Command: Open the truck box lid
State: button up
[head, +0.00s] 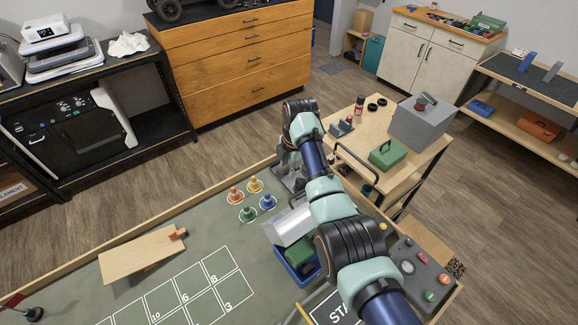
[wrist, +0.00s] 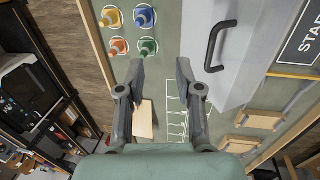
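The pale grey truck box lid (wrist: 236,72) fills the upper right of the wrist view. It carries a black bar handle (wrist: 214,46). In the head view a pale grey panel (head: 288,224), which looks like the same lid, is beside a blue and green truck body (head: 300,254), partly hidden by my arm. I cannot tell whether the lid is shut. My gripper (wrist: 159,74) is open with nothing between its fingers. In the picture, the handle is just right of and above the right fingertip, apart from it. In the head view my gripper (head: 290,178) is partly hidden by my wrist.
Yellow (head: 255,184), orange (head: 235,195), green (head: 248,213) and blue (head: 267,202) cones stand on the mat left of the truck. A wooden ramp (head: 140,255) lies at left. A control box (head: 418,275) is at right. A cart (head: 365,125) stands behind.

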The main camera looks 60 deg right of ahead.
notch_tip(320, 180, up, 11)
jog(key=s, duration=0.2)
jog(key=shift+a, duration=0.45)
